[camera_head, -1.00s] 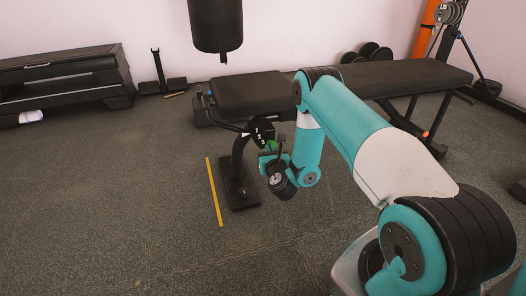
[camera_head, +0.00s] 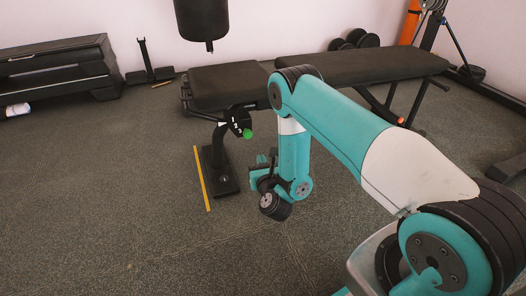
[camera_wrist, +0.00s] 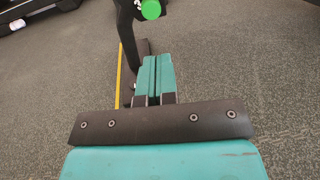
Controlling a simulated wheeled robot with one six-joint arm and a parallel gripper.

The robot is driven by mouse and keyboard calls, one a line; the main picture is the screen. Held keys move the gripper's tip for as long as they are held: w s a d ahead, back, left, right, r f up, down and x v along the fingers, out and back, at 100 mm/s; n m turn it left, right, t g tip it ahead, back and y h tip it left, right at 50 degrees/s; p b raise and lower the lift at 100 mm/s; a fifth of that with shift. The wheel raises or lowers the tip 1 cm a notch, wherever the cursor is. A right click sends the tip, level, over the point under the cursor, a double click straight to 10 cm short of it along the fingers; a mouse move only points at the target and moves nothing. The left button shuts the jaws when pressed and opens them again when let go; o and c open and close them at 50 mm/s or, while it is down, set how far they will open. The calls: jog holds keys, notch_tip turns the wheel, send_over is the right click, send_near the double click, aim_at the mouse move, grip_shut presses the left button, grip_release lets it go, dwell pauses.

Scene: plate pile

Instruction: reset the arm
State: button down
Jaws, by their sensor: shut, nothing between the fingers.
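My gripper (camera_wrist: 155,78) shows in the wrist view with its two teal fingers pressed together and nothing between them. In the head view my gripper (camera_head: 262,168) hangs at the end of my bent arm, above the dark floor and to the right of the weight bench's front post. It is apart from the bench. The fingertips look small and partly blend with the wrist in the head view.
A black weight bench (camera_head: 228,88) stands ahead, with a green knob (camera_head: 247,134) on its front post; the knob also shows in the wrist view (camera_wrist: 151,9). A yellow strip (camera_head: 202,180) lies on the floor. A punching bag (camera_head: 203,18) hangs behind. The left floor is clear.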

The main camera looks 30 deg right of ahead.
jog(key=w+a+r+n+g+y+p, duration=0.1)
jog(key=w+a+r+n+y+p, duration=0.1)
jog(key=a+r+n+y, duration=0.35)
jog(key=w+a+r+n+g+y+p, duration=0.1)
jog(key=w+a+r+n+y+p, duration=0.15)
jog(key=a+r+n, duration=0.6)
jog(key=s+a+r+n+g+y+p, duration=0.1)
jog(key=s+a+r+n+g+y, duration=0.25)
jog(key=r+n, duration=0.3)
jog(key=s+a+r+n+g+y+p, duration=0.1)
jog(key=s+a+r+n+g+y, duration=0.1)
jog(key=s+r+n, duration=0.4)
jog(key=s+d+r+n+g+h+p, duration=0.1)
jog(key=s+d+r+n+g+p, duration=0.15)
jog(key=s+r+n, duration=0.5)
jog(key=s+d+r+n+g+h+p, duration=0.1)
jog(key=s+r+n+g+h+p, duration=0.25)
jog(key=s, duration=0.65)
jog(key=s+d+r+n+g, duration=0.1)
jog(key=s+r+n+g, duration=0.2)
jog(key=s+r+n, duration=0.35)
notch_tip(320, 180, up, 36)
jog(key=s+n+p, duration=0.2)
jog(key=p, duration=3.6)
jog(key=shift+d+r, duration=0.15)
jog(key=shift+r, duration=0.05)
